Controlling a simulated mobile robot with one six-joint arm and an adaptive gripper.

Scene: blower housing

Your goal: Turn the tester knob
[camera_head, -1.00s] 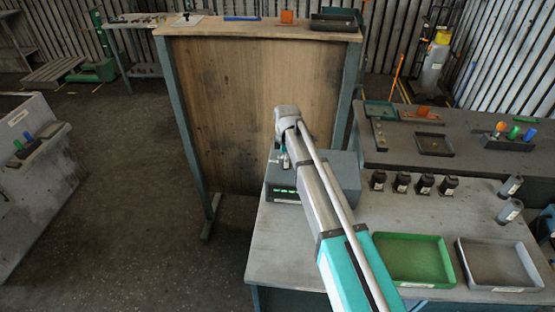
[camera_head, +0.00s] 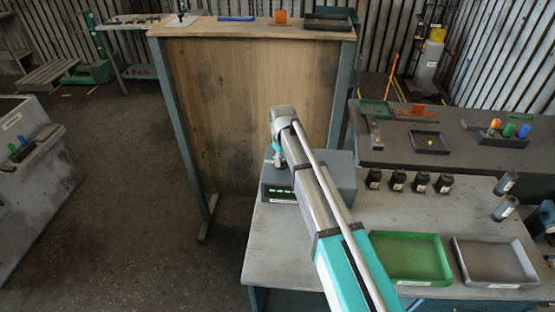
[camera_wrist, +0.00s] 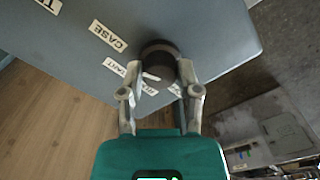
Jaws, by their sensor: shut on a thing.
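The tester (camera_head: 341,178) is a grey box with a green lit display on its front, on the left end of the grey table. In the wrist view the tester's grey face (camera_wrist: 190,25) carries white labels, one reading CASE. A dark round knob (camera_wrist: 159,50) sits on that face. My gripper (camera_wrist: 162,75) has its two fingers at the knob's near side, shut on it. In the head view my gripper (camera_head: 275,157) is small and partly hidden by my arm, above the tester's left part.
A green tray (camera_head: 410,258) and a grey tray (camera_head: 495,262) lie at the table's front right. Several black bottles (camera_head: 397,181) stand behind them. A tall wooden panel (camera_head: 235,120) stands left of and behind the tester. Two grey cylinders (camera_head: 505,195) stand at the right.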

